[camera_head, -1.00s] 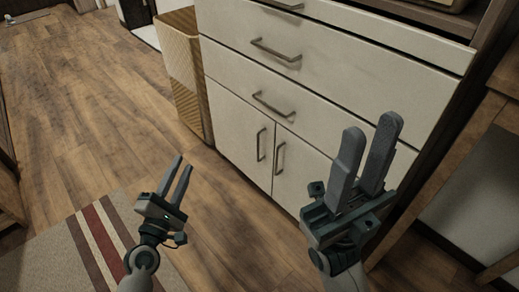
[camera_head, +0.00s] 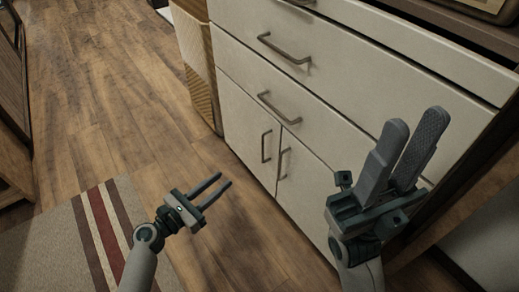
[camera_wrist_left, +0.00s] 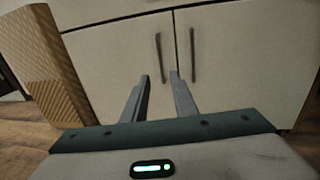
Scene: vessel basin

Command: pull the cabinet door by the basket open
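The white cabinet has two lower doors with dark vertical handles. The door by the basket is the left one (camera_head: 240,128), and it is shut; its handle (camera_head: 265,146) also shows in the left wrist view (camera_wrist_left: 159,56). The woven basket (camera_head: 200,70) stands against the cabinet's left side, also in the left wrist view (camera_wrist_left: 45,60). My left gripper (camera_head: 224,180) is open and empty, low in front of the left door and short of its handle. In the left wrist view its fingers (camera_wrist_left: 160,80) point toward the doors. My right gripper (camera_head: 420,125) is open and empty before the cabinet's right part.
The right door (camera_head: 305,180) has its own handle (camera_head: 282,163) close beside the left one. Drawers with horizontal handles (camera_head: 279,108) sit above. A striped rug (camera_head: 95,235) lies at lower left. The wooden floor (camera_head: 100,110) left of the cabinet is clear.

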